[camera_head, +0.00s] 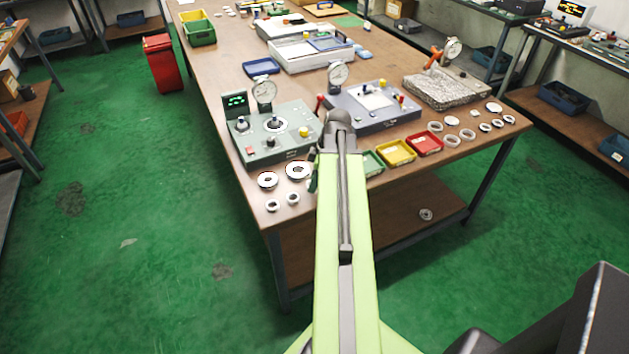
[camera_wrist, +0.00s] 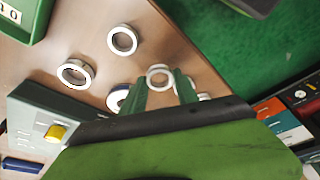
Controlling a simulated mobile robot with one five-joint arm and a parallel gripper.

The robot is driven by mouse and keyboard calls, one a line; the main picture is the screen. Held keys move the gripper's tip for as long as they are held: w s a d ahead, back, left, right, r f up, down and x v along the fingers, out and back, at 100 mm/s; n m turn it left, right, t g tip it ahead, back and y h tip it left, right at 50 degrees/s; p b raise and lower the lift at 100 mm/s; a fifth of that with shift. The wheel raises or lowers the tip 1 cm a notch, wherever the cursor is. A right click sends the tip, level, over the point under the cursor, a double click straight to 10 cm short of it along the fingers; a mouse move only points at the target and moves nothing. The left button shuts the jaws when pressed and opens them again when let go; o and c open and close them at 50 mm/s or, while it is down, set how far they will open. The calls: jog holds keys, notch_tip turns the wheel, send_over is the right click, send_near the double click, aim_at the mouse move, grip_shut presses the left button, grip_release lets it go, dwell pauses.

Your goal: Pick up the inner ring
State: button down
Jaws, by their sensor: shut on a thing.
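My gripper (camera_wrist: 160,82) shows in the wrist view with its two dark green fingers on either side of a small pale ring, the inner ring (camera_wrist: 158,68), and is shut on it. The ring is near the fingertips; I cannot tell whether it touches the table. In the head view my arm hides that ring and most of the gripper; only a dark green piece of the gripper (camera_head: 313,181) shows beside the arm, by the table's front edge.
Green, yellow (camera_head: 396,154) and red bins (camera_head: 425,145) stand right of my arm. More rings lie at the right.

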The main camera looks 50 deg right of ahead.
jog(key=s+d+r+p, duration=0.4)
jog(key=s+r+p, duration=0.2)
jog(key=s+r, duration=0.2)
jog(key=s, duration=0.2)
jog(key=shift+s+d+p, duration=0.35)
jog(key=shift+d+p, duration=0.05)
